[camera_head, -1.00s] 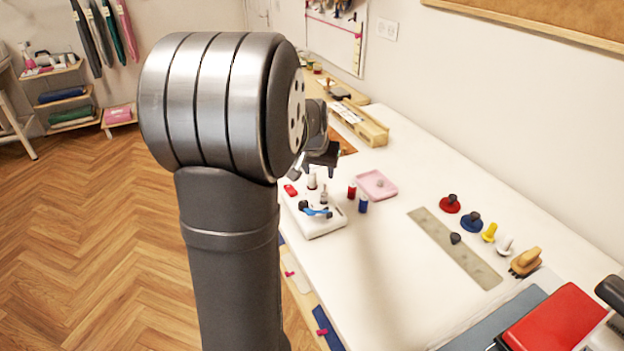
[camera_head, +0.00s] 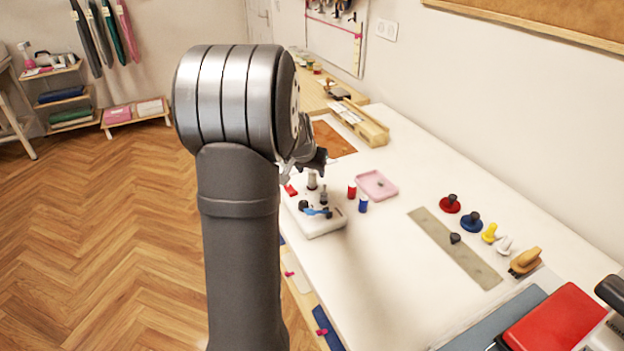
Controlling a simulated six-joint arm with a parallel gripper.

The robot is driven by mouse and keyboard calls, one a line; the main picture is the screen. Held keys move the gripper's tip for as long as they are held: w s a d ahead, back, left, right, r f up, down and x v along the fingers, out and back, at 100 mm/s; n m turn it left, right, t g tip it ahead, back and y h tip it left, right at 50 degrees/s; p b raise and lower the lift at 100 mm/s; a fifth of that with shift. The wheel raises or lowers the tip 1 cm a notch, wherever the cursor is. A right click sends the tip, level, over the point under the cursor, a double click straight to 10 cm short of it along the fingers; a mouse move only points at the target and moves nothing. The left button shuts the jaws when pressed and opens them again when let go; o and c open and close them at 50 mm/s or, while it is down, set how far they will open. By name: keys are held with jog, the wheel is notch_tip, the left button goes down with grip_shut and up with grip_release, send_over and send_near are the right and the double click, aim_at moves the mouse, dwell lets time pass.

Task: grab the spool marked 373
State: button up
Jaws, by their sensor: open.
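A red spool (camera_head: 351,191) and a blue spool (camera_head: 363,205) stand upright on the white table, right of a white block-like stand (camera_head: 322,225). A pale spool-like piece (camera_head: 312,181) and a grey one (camera_head: 323,197) stand upright at the stand. No number is readable on any of them, so I cannot tell which is 373. My gripper (camera_head: 323,165) is above the table just behind the stand, up and left of the red spool. It is open and seen small, with no object visible in it; my arm partly hides the area to its left.
A wooden box (camera_head: 368,128) and a brown mat (camera_head: 334,140) lie farther back. A grey strip (camera_head: 440,236) and several coloured knobbed pieces lie to the right. The table's front middle is clear.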

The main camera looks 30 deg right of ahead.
aim_at(313, 174)
jog(key=shift+w+x, duration=0.2)
jog(key=shift+x, duration=1.2)
jog(key=shift+w+x, duration=0.2)
jog(key=shift+x, duration=1.15)
jog(key=shift+d+r, duration=0.1)
jog(key=shift+r, duration=0.1)
grip_shut()
